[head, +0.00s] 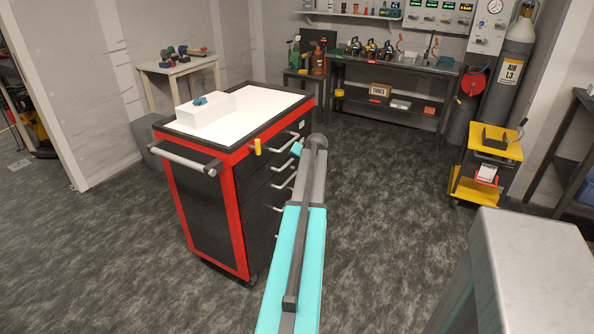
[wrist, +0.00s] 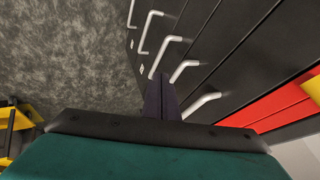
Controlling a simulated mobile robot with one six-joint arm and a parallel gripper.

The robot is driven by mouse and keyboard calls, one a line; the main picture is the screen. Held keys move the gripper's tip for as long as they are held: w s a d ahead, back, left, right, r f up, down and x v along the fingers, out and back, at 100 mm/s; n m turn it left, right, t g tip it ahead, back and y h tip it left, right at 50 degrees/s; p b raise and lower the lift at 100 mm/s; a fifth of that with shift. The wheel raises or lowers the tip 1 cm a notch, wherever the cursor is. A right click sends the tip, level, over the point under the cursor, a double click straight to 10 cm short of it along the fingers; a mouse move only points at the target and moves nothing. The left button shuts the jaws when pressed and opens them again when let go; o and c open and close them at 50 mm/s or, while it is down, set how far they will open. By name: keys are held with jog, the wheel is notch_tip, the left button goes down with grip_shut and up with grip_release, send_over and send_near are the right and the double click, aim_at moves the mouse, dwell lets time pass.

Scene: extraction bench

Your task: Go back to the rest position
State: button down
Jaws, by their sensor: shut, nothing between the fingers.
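My gripper (wrist: 161,98) shows in the wrist view with its two dark fingers together and nothing between them. It points toward the black drawer fronts and bent silver handles (wrist: 185,70) of the red and black tool cart (head: 240,205). In the head view my turquoise and grey arm reaches forward to the right side of this cart. The gripper's fingers cannot be made out there.
A yellow trolley (head: 490,170) stands right, a grey surface (head: 535,255) front right. A workbench (head: 400,105) lines the back. Open floor (head: 375,190) lies between.

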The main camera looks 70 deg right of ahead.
jog(key=shift+a, duration=0.1)
dwell(0.5)
